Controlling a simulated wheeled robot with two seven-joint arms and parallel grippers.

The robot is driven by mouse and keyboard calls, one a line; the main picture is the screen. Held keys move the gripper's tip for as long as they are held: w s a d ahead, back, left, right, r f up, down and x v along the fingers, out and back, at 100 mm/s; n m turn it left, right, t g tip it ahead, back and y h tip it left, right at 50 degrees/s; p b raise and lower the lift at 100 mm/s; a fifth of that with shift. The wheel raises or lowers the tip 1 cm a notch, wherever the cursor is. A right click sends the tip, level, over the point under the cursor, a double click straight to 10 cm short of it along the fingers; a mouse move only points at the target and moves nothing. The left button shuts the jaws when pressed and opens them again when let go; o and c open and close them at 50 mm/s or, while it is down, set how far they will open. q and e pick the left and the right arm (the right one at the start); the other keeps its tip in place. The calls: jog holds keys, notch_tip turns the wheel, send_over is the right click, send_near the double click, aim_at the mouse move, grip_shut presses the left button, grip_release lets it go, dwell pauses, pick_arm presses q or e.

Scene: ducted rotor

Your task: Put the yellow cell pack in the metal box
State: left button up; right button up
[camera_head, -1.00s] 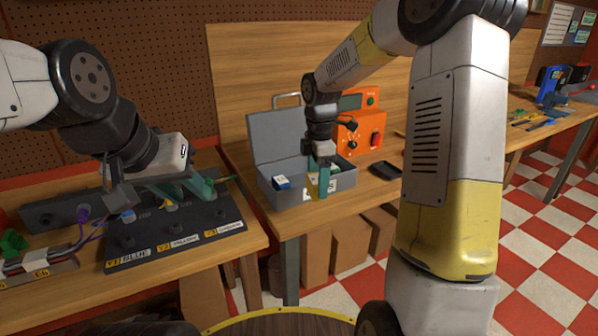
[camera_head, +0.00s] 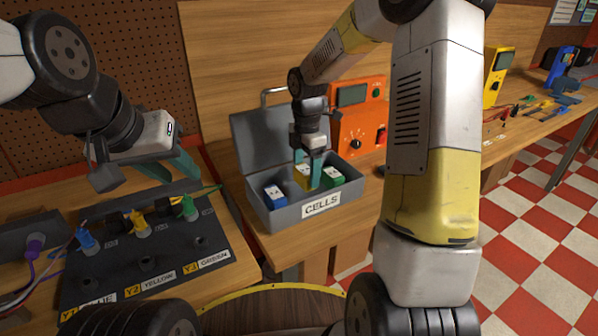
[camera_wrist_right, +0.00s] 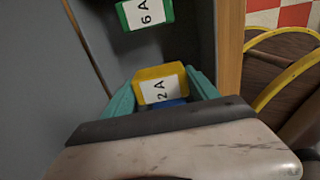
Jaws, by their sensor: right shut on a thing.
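The grey metal box (camera_head: 257,216) stands open on the bench, its lid tilted back and a CELLS label on its front. My right gripper (camera_head: 308,180) reaches down into it, shut on the yellow cell pack (camera_head: 300,174). In the right wrist view the yellow pack (camera_wrist_right: 158,74) sits between both teal fingertips. A blue cell pack (camera_head: 274,195) is at the box's left and a green one (camera_head: 333,176) at its right. The yellow pack's underside is hidden, so I cannot tell whether it touches the floor. My left gripper (camera_head: 180,170) is open and empty above the connector panel.
The dark panel (camera_head: 190,262) with blue, yellow and green plugs lies left of the box. An orange meter (camera_head: 358,115) stands behind the box on the right. A yellow meter (camera_head: 497,78) and small tools are further right. My right arm hides part of the bench.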

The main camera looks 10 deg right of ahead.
jog(key=shift+f, duration=2)
jog(key=shift+f, duration=0.1)
jog(key=o, duration=1.6)
